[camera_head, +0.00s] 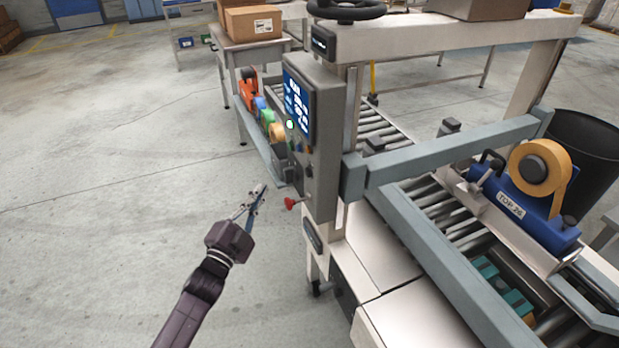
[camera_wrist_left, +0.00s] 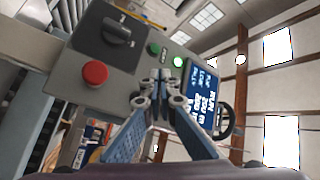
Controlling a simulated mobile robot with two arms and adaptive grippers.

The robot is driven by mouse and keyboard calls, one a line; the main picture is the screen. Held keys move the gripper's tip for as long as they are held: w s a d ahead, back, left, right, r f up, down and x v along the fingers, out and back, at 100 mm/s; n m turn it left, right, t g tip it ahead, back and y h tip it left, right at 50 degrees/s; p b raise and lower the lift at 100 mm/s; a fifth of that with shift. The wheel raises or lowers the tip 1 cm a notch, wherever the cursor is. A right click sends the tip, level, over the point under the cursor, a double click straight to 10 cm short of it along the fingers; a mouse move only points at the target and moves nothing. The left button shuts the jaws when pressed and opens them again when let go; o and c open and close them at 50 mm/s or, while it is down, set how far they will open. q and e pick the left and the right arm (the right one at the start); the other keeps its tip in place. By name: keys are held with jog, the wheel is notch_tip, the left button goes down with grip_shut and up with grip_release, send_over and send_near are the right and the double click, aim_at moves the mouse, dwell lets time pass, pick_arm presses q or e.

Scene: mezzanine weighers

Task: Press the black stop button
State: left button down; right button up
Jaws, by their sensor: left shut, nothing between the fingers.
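A grey control box (camera_head: 325,130) on the machine carries the controls. My left gripper (camera_head: 261,189) is shut and empty, in the air left of the box and apart from it. In the left wrist view the shut fingertips (camera_wrist_left: 160,82) appear in front of the panel (camera_wrist_left: 70,45). That panel shows a red mushroom button (camera_wrist_left: 95,73), a black rotary knob (camera_wrist_left: 125,25), a green button (camera_wrist_left: 153,48) and a lit green lamp (camera_wrist_left: 178,62). I cannot clearly pick out a black stop button; the fingers cover part of the panel. My right gripper is not in view.
The lit screen (camera_head: 296,105) is on the box, and a red knob (camera_head: 291,203) sticks out low on it. A tape dispenser (camera_head: 540,180) and roller conveyor (camera_head: 460,220) lie to the right. Tape rolls (camera_head: 267,117) stand behind the box. Floor at left is clear.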

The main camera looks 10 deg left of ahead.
aim_at(308, 173)
pick_arm(q)
jog(key=shift+d+r+m, duration=0.15)
jog(key=shift+r+m, duration=0.15)
jog(key=shift+r, duration=0.65)
jog(key=shift+d, duration=0.1)
jog(key=w+d, duration=0.1)
jog(key=d, duration=0.1)
jog(key=w+d+b, duration=0.1)
jog(key=d, duration=0.1)
jog(key=w+d+b, duration=0.1)
jog(key=w+d, duration=0.1)
jog(key=shift+f, duration=0.15)
jog(key=shift+w+d+b, duration=0.3)
jog(key=shift+w+d, duration=0.15)
jog(key=shift+d, duration=0.1)
jog(key=shift+d, duration=0.1)
dwell(0.5)
jog(key=shift+w+d, duration=0.25)
jog(key=shift+d, duration=0.05)
